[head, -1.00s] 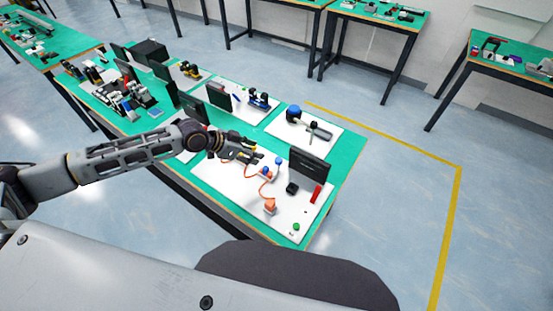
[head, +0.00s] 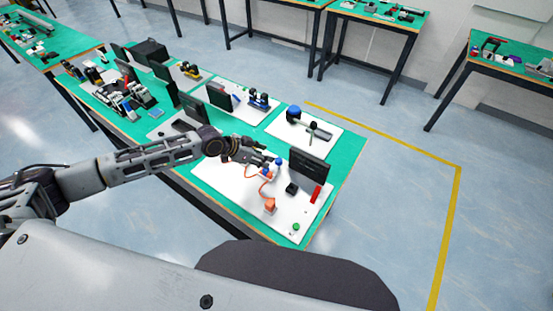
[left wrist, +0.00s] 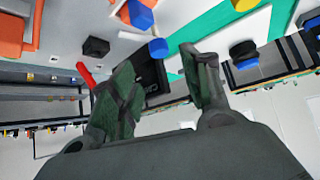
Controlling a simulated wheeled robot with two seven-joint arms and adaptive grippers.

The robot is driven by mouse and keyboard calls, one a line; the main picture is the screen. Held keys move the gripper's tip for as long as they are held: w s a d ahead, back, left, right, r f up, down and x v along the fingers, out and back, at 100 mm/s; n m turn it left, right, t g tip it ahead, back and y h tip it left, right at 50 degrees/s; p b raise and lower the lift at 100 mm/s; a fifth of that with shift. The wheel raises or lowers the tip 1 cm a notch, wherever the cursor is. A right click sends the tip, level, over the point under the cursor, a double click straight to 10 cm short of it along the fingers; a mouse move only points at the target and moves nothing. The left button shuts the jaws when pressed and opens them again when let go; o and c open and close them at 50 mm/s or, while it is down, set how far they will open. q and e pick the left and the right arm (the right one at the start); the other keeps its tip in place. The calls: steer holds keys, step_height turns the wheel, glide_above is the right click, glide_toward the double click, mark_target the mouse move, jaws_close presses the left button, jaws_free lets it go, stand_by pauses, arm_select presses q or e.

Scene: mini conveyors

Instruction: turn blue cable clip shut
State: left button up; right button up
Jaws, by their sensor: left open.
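A small blue piece (head: 267,173) sits with an orange and white part on the white board, at the end of an orange cable; it looks like the cable clip. In the left wrist view a blue block (left wrist: 140,15) stands on an orange part at the top edge. A separate round blue knob (head: 279,161) stands just behind it and also shows in the left wrist view (left wrist: 158,47). My left gripper (head: 264,162) is open and empty, close beside both blue pieces; its fingers (left wrist: 164,68) are spread apart. Contact cannot be told. My right gripper is out of view.
An orange block (head: 270,205) holds the cable's other end. A dark upright panel (head: 309,168), a black cube (head: 292,188), a red bar (head: 316,194) and a green button (head: 296,227) stand to the right. The board's front middle is bare.

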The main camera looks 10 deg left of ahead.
mark_target(278, 160)
arm_select(q)
steer(key=shift+p+x, duration=0.4)
steer(key=shift+x, duration=3.8)
steer(key=c, duration=1)
